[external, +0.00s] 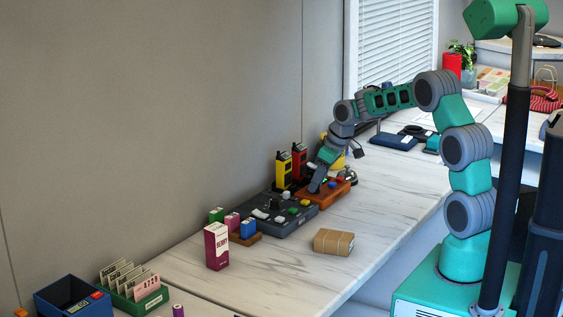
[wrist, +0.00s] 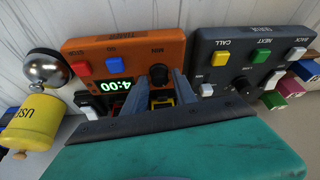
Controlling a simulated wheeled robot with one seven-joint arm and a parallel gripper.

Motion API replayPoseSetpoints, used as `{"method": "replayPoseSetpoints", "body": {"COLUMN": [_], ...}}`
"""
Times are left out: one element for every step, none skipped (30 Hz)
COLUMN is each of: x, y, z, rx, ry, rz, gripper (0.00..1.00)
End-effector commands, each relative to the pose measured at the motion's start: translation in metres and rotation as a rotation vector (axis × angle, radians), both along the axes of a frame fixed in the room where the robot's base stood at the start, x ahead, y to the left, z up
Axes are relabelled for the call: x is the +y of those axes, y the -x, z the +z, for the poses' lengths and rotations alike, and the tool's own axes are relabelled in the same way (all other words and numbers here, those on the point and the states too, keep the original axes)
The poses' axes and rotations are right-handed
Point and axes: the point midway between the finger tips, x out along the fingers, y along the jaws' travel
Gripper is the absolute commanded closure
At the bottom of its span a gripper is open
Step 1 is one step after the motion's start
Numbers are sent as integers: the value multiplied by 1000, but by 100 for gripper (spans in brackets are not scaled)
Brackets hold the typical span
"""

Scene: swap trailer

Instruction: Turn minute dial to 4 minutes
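The orange timer box (wrist: 135,50) has a red button, a blue button and a black round dial (wrist: 158,73) on its top. A dark part with yellow shows between the fingers, too small to identify. In the external view the timer box (external: 338,198) is partly hidden by my gripper (external: 315,189).
A dark grey panel (wrist: 240,65) with several coloured buttons stands beside the timer. A silver bell (wrist: 46,67) and a yellow cylinder (wrist: 28,123) are on its other side. Yellow (external: 283,170) and red (external: 299,162) radios stand behind. The counter near the brown parcel (external: 334,242) has free room.

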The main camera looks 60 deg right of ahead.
Motion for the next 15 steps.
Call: {"method": "replayPoseSetpoints", "body": {"x": [0,0,0,0,0,0,0,0,0,0,0,0,-1,-1,-2], "y": [0,0,0,0,0,0,0,0,0,0,0,1,1,2,4], "z": [0,0,0,0,0,0,-1,-1,-1,-1,0,1,4,7,13], "rx": [0,0,1,1,1,1,1,1,1,1,1,0,0,-2,-3], "ry": [0,0,0,0,-1,-1,-1,-1,-1,-1,-1,0,0,1,1], "rz": [0,0,0,0,0,0,0,0,0,0,0,0,0,0,-1], "gripper": [62,60,56,54,54,54,54,54,54,54,54,54,54,54,54]}}
